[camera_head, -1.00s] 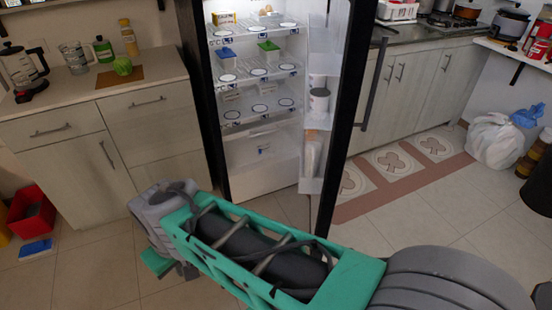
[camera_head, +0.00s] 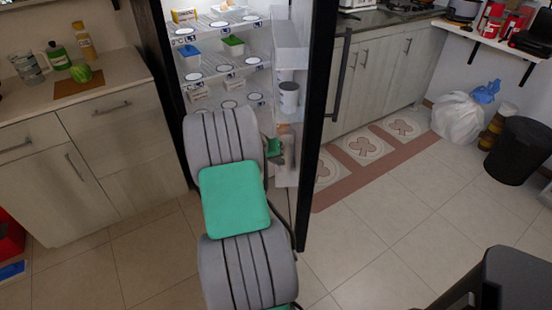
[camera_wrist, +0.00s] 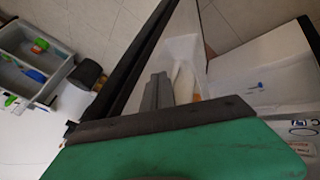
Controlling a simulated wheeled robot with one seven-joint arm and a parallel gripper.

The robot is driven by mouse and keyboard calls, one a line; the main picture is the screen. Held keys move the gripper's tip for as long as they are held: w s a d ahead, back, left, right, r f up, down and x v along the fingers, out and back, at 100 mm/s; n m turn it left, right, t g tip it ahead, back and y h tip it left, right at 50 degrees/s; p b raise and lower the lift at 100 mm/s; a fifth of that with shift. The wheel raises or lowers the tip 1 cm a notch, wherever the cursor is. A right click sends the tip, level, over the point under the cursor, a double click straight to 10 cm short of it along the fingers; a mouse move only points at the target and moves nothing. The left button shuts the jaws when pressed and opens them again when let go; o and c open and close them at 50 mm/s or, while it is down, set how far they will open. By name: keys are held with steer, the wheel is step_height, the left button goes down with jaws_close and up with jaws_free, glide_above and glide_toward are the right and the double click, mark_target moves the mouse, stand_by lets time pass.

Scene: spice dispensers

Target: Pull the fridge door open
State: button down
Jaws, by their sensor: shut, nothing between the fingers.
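The fridge (camera_head: 160,75) stands open, its lit shelves facing me. Its door (camera_head: 318,110) is swung well out, seen nearly edge-on, with the long dark handle (camera_head: 344,78) on its outer side at the right. The door's inner bins (camera_head: 288,60) face left. My arm reaches up in front of the fridge opening and hides its lower part. My gripper (camera_wrist: 156,92) is shut and empty. In the wrist view it is near the door's inner side, with the dark door edge (camera_wrist: 135,62) to its left; contact cannot be told. In the head view it is mostly hidden behind my arm.
A cabinet with a countertop (camera_head: 90,85) stands left of the fridge. Kitchen cabinets (camera_head: 385,70) line the wall behind the door. A white bag (camera_head: 458,118) and a black bin (camera_head: 520,150) are at the right. The floor (camera_head: 400,215) right of the door is clear.

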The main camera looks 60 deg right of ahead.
steer(key=s+d+f, duration=0.3)
steer(key=s+d, duration=0.1)
steer(key=shift+d+f, duration=0.3)
steer(key=shift+d, duration=0.1)
steer(key=shift+s, duration=0.15)
